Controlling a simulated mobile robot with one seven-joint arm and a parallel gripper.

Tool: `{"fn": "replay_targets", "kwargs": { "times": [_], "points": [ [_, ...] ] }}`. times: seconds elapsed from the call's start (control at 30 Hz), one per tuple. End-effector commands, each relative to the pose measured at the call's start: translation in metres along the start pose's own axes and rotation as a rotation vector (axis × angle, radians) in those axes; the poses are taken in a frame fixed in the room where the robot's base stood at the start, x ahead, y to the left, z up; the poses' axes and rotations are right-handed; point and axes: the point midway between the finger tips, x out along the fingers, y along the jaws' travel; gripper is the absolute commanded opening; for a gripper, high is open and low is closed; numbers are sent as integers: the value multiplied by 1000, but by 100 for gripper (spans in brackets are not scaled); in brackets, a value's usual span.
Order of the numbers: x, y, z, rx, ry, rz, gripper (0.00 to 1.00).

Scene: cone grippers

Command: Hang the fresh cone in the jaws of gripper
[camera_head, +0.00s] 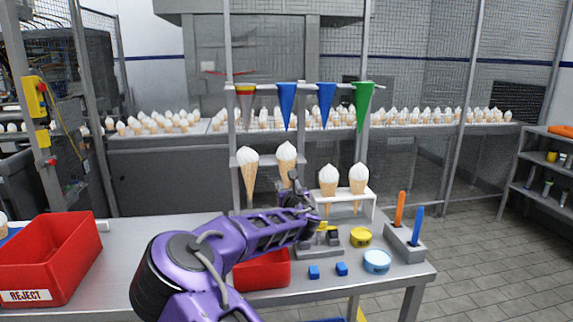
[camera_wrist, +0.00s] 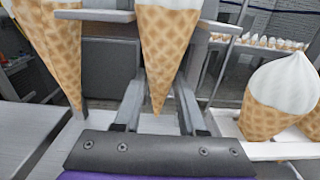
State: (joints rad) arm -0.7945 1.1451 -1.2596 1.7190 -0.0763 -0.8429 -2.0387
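My gripper (camera_head: 296,185) is raised at the metal rack, just below and in front of a waffle cone with white ice cream (camera_head: 286,158). In the wrist view my gripper's two grey fingers (camera_wrist: 160,100) stand apart, with this cone's tapered lower part (camera_wrist: 166,50) between them. I cannot tell whether they touch it. The cone hangs point down, upright, at a gap in the rack's bracket. A second cone (camera_head: 249,170) hangs to its left, also in the wrist view (camera_wrist: 58,50). Two more cones, left (camera_head: 328,178) and right (camera_head: 358,178), stand in a white holder (camera_head: 366,192).
Coloured paper sleeves (camera_head: 287,105) hang on the rack's upper bar. A red reject bin (camera_head: 45,262) stands left and a smaller red bin (camera_head: 262,272) beside my arm. Blue blocks (camera_head: 314,272), round tins (camera_head: 377,262) and a tool block (camera_head: 404,243) lie on the bench's right.

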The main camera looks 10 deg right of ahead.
Motion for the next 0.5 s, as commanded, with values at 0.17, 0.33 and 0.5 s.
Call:
{"fn": "replay_targets", "kwargs": {
  "times": [0.17, 0.33, 0.5],
  "points": [
    [0, 0, 1, 0, -1, 0, 13],
    [0, 0, 4, 0, -1, 0, 13],
    [0, 0, 8, -1, -1, 0, 13]
  ]
}}
